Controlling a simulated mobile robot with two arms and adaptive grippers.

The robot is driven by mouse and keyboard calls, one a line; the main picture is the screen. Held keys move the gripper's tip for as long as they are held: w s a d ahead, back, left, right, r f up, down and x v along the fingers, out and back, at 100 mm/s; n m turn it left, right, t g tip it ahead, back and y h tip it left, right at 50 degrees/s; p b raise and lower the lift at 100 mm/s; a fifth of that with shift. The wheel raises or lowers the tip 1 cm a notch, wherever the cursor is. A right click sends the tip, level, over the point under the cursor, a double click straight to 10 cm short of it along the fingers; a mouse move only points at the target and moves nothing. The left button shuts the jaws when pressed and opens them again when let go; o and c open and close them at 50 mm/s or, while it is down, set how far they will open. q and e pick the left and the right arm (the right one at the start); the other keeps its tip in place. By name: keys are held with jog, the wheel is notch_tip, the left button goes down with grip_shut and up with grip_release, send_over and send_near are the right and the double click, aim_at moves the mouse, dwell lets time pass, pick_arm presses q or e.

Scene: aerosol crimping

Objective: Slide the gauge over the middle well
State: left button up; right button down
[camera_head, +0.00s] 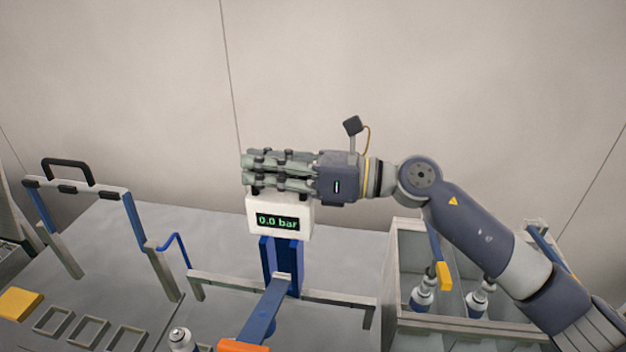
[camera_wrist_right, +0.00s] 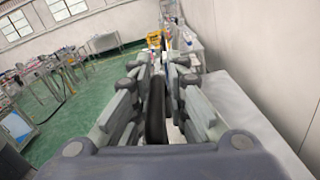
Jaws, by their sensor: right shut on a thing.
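The gauge (camera_head: 278,217) is a white box with a green "0.0 bar" display. It sits at the top of a blue upright (camera_head: 268,262), behind a grey rail (camera_head: 335,297). My right gripper (camera_head: 248,174) reaches in from the right and is shut just above the gauge. In the right wrist view a dark upright piece (camera_wrist_right: 156,112) stands between the gripper fingers (camera_wrist_right: 158,70); it looks like the gauge's grip. Several square frames (camera_head: 88,332) lie at the lower left; I cannot tell whether these are the wells. My left gripper is not in view.
A blue arm with an orange end (camera_head: 243,345) extends forward below the gauge. A can (camera_head: 182,338) stands at the front edge. A black-handled frame (camera_head: 85,187) is at left. A grey bin (camera_head: 408,250) with cans (camera_head: 422,297) is at right, under my arm.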

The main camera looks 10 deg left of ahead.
jog(key=a+b, duration=0.1)
jog(key=a, duration=0.6)
jog(key=shift+s+a, duration=0.15)
jog(key=shift+s, duration=0.05)
jog(key=shift+f, duration=0.1)
jog(key=c, duration=1.7)
grip_release()
jog(key=shift+o, duration=0.2)
jog(key=shift+s, duration=0.1)
jog(key=d, duration=1.2)
jog(key=shift+d, duration=0.1)
